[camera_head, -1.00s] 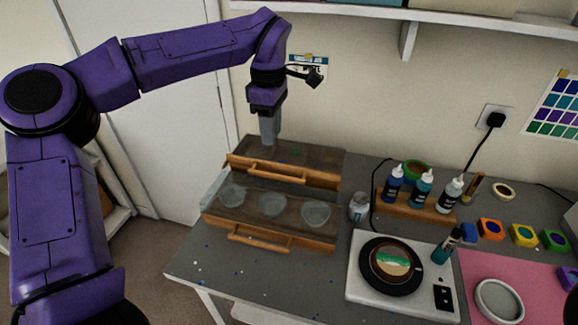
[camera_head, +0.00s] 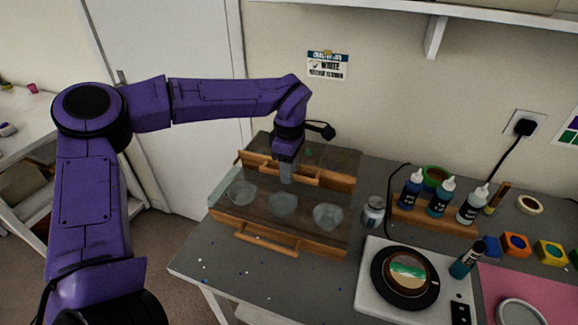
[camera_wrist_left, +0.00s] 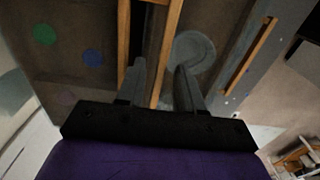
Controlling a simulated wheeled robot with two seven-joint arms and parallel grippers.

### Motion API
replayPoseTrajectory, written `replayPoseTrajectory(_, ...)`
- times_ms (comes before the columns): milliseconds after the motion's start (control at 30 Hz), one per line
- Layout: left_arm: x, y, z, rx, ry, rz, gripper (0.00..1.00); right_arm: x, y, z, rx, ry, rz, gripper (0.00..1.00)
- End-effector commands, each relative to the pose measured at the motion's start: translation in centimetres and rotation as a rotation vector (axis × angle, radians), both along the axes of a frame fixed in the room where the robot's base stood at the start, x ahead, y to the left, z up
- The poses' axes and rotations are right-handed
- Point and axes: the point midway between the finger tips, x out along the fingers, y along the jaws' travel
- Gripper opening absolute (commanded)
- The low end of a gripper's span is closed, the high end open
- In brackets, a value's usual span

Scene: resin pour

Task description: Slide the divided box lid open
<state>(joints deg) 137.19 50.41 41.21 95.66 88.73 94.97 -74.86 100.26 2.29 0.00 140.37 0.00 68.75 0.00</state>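The divided box (camera_head: 320,243) sits on the grey table, with wooden edges and clear round cups showing in its front part. The dark lid panel (camera_head: 330,160) covers its back part and has a wooden bar handle (camera_head: 262,165) along its front side. My left gripper (camera_head: 286,178) points down at that handle and hides part of it. In the left wrist view, my left gripper (camera_wrist_left: 160,78) has its fingers apart, with the handle bar (camera_wrist_left: 167,50) running between them. I cannot tell whether a finger touches it. My right gripper is out of view.
A second wooden handle (camera_head: 266,239) is on the box's front. Right of the box stand a small jar (camera_head: 373,212), a bottle rack (camera_head: 434,218) and a white scale (camera_head: 376,302) with a dark round plate. A wall shelf (camera_head: 400,10) hangs above.

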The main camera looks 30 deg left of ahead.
Motion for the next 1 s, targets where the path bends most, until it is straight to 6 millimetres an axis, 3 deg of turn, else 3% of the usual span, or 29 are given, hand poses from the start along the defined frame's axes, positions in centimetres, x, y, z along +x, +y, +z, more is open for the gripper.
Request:
replayPoseTrajectory(200, 0.00, -0.02, -0.13, 0.000, 0.001, -0.001, 0.36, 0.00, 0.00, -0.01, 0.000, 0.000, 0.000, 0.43)
replayPoseTrajectory(333, 0.01, -0.04, -0.11, 0.000, 0.001, -0.001, 0.00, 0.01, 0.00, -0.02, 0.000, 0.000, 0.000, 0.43)
replayPoseTrajectory(1000, 0.02, -0.06, -0.08, 0.000, 0.000, -0.001, 0.00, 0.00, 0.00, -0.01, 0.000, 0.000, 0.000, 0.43)
